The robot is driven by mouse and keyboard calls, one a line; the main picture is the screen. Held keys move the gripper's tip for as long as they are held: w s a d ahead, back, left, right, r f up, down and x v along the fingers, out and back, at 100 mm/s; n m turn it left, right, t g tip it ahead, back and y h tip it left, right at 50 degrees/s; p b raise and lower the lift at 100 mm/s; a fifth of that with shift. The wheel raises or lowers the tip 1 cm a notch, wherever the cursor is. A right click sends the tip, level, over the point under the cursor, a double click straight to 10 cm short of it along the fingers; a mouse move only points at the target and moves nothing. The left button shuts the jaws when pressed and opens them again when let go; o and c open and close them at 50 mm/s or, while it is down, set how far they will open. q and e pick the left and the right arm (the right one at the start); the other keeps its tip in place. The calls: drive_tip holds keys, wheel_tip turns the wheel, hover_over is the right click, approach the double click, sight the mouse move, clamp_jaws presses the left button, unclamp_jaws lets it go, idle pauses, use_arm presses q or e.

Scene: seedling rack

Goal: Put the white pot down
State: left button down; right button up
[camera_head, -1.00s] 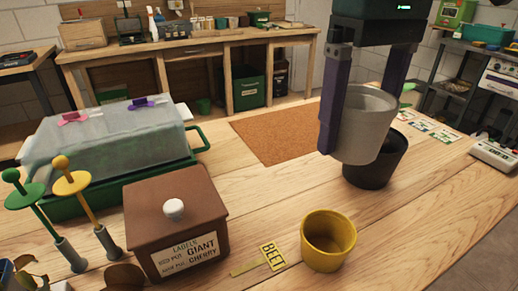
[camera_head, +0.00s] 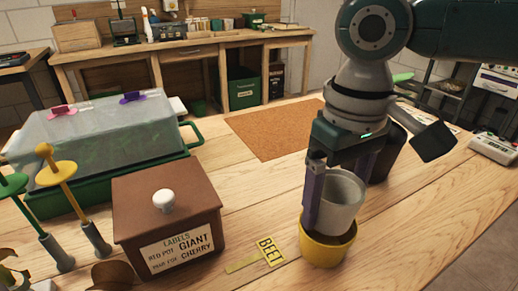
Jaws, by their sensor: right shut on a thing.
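The white pot (camera_head: 340,203), a pale grey-white cup shape, is upright between the purple fingers of my right gripper (camera_head: 335,190), which is shut on it. The pot's lower end is at the mouth of the yellow pot (camera_head: 325,252) on the wooden table. Its bottom is hidden by the yellow rim, so I cannot tell whether it rests inside or hangs just above. The black pot (camera_head: 387,164) stands behind my right gripper, partly hidden by it. My left gripper is not in view.
A yellow BEET label (camera_head: 270,251) lies left of the yellow pot. A brown label box (camera_head: 168,205) and a green tray with a clear cover (camera_head: 100,135) stand further left. An orange-brown mat (camera_head: 268,131) lies behind. The table right of the yellow pot is clear.

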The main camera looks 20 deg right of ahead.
drive_tip(key=shift+f, duration=0.15)
drive_tip(key=shift+f, duration=0.45)
drive_tip(key=o, duration=1.1)
